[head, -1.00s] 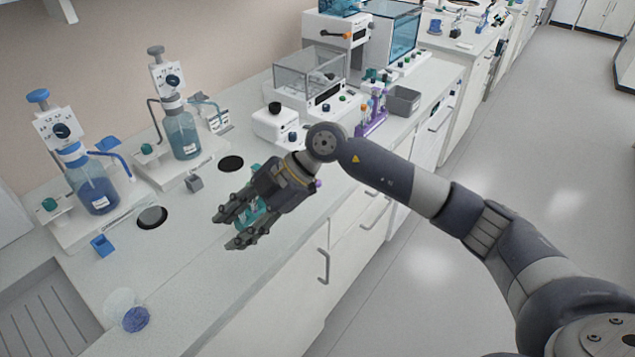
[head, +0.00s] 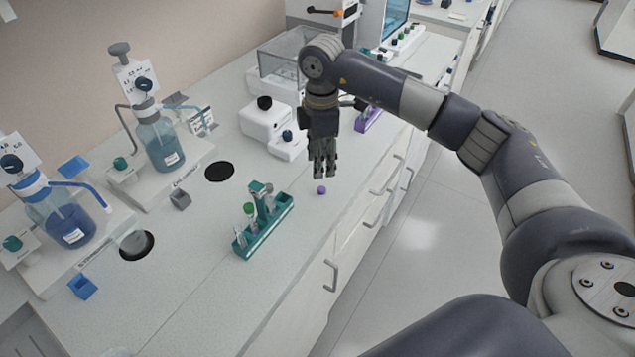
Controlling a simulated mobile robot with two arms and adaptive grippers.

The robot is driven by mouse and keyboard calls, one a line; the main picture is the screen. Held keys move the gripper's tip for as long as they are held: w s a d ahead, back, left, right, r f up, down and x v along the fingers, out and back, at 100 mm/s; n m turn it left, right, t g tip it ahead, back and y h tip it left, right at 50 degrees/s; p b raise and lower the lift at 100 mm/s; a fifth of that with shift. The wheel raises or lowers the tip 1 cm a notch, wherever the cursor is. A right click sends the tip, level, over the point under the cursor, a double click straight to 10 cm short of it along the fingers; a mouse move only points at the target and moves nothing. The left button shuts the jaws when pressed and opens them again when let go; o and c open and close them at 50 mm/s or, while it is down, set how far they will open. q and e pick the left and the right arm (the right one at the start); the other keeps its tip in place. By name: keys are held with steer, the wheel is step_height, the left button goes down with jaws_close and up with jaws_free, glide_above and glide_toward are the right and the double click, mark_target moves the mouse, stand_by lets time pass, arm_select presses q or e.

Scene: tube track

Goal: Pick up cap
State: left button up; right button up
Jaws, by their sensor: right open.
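A small purple cap (head: 321,190) lies on the light grey bench top, near its front edge, in the head view. My right gripper (head: 323,174) points down just above and behind the cap, with its fingertips close to it. It is open and seems to hold nothing. I cannot tell whether the fingertips touch the cap. My left gripper is not in view.
A green tube rack (head: 262,228) with tubes stands left of the cap. A purple rack (head: 368,118) is partly hidden behind my right arm. White instruments (head: 266,120) stand behind, and dispenser bottles (head: 162,145) at left. Bench around the cap is clear.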

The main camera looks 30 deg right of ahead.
mark_target(321, 189)
steer(key=f, duration=0.2)
steer(key=shift+s+f, duration=0.3)
steer(key=shift+f, duration=0.1)
steer(key=shift+w+f+p, duration=0.1)
steer(key=shift+f+p, duration=0.25)
steer(key=shift+p, duration=0.15)
step_height(321, 189, down, 4)
steer(key=shift+f+p, duration=0.15)
steer(key=shift+p, duration=0.8)
steer(key=shift+f, duration=0.2)
steer(key=c, duration=0.5)
steer(key=shift+c, duration=1.3)
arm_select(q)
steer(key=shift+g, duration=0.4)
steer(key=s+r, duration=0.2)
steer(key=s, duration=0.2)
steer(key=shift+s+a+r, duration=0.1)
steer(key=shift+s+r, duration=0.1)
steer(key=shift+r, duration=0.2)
arm_select(e)
steer(key=shift+c, duration=0.2)
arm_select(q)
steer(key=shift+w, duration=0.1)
